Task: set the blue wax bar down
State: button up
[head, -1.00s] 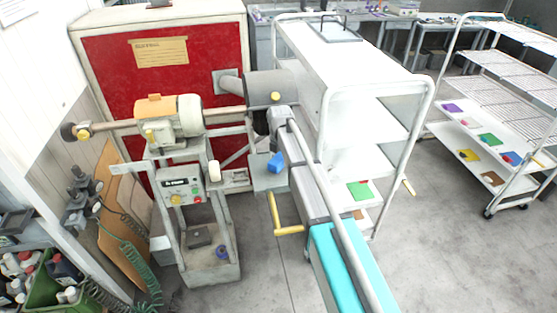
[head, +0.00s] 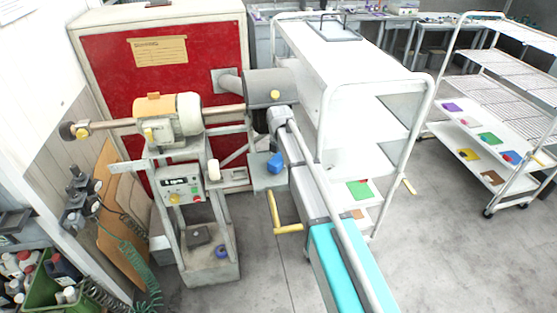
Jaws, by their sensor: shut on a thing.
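The blue wax bar (head: 275,164) is at the middle of the head view, just over or on a small grey shelf (head: 262,184) at the right side of the buffing machine (head: 175,115). I cannot tell whether it touches the shelf. My gripper (head: 274,151) points down from the end of my arm and is shut on the bar. Its fingers are small, dark and partly hidden by my arm, so their exact grip does not show.
The machine's grey cylindrical housing (head: 268,88) is close above and beside my wrist. A white cart (head: 370,70) stands to the right, with a green square (head: 358,191) on its lower shelf. A wire rack (head: 490,140) with several coloured squares is further right. The floor between is clear.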

jog(key=shift+f, duration=0.3)
jog(key=o, duration=1.3)
jog(key=shift+r, duration=0.15)
